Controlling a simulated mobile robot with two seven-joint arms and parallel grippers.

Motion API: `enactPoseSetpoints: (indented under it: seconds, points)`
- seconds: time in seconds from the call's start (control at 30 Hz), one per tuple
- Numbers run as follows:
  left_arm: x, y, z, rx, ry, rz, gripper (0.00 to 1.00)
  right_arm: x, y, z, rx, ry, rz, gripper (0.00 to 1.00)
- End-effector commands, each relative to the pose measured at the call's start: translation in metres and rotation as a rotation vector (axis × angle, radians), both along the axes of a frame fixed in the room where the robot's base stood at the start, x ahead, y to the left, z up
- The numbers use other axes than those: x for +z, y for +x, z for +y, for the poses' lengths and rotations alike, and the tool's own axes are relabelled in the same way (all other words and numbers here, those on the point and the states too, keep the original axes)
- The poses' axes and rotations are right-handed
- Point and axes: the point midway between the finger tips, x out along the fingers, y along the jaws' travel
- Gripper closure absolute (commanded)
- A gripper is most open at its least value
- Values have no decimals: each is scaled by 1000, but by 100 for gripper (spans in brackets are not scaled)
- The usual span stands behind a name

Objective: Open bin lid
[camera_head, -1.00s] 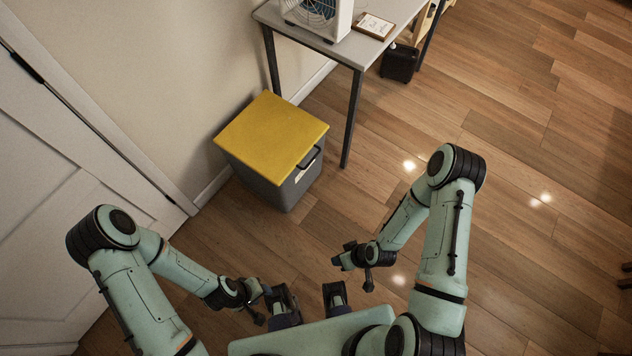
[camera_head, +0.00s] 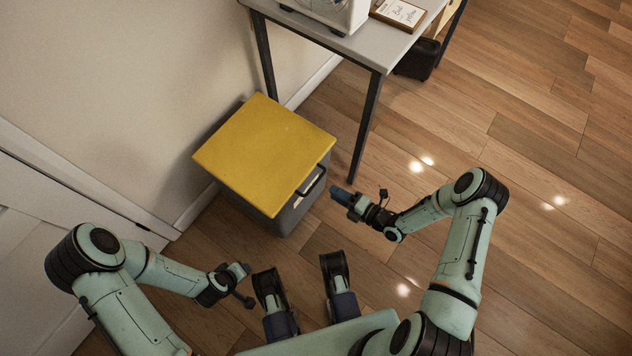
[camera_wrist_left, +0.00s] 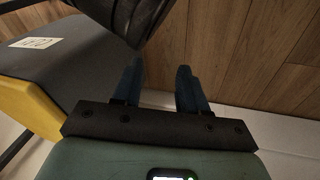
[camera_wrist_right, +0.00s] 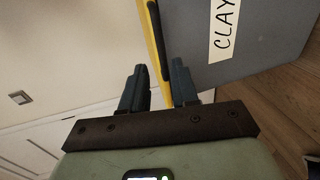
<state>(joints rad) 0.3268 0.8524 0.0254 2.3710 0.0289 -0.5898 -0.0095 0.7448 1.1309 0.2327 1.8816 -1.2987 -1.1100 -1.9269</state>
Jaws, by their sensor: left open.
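The bin has a grey body (camera_head: 296,214) and a flat yellow lid (camera_head: 265,150), which lies shut on top. A black handle (camera_head: 314,183) sticks out along the lid's right front side. In the right wrist view the handle (camera_wrist_right: 158,40) shows beyond and between my fingertips, beside the yellow lid edge (camera_wrist_right: 147,28). My right gripper (camera_head: 338,193) is open and empty, just right of the handle and apart from it. My left gripper (camera_wrist_left: 157,75) is open and empty, low in front of the bin, whose yellow lid also shows in the left wrist view (camera_wrist_left: 30,105).
A grey table (camera_head: 385,42) with a fan (camera_head: 335,12) and clipboard (camera_head: 400,13) stands behind the bin; its black leg (camera_head: 366,130) rises near my right gripper. A wall (camera_head: 130,90) and door (camera_head: 60,215) lie left. Wooden floor (camera_head: 540,200) at right is clear.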

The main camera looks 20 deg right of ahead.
Motion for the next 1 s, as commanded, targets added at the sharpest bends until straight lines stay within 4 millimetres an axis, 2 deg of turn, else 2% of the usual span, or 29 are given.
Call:
enactPoseSetpoints:
  seconds: [0.03,0.2,0.4,0.57,0.83,0.87,0.93,1.0]
  points:
    - [-8,-6,1,1,-1,20,57,-4,9,9,4,3,-1,71]
    - [-24,-23,3,3,-4,78,57,-12,37,30,2,2,0,71]
    - [-36,-38,5,7,-6,129,57,-17,59,47,2,2,1,71]
    - [-39,-44,6,9,-8,148,57,-18,67,52,-1,1,3,71]
    - [-39,-45,6,9,-8,150,57,-18,68,53,-1,1,3,71]
    - [-39,-45,6,9,-8,150,57,-18,68,53,-1,1,3,74]
    - [-39,-44,6,8,-8,150,57,-18,68,53,-1,1,3,97]
    - [-39,-44,6,8,-8,150,57,-18,68,53,-1,1,3,100]
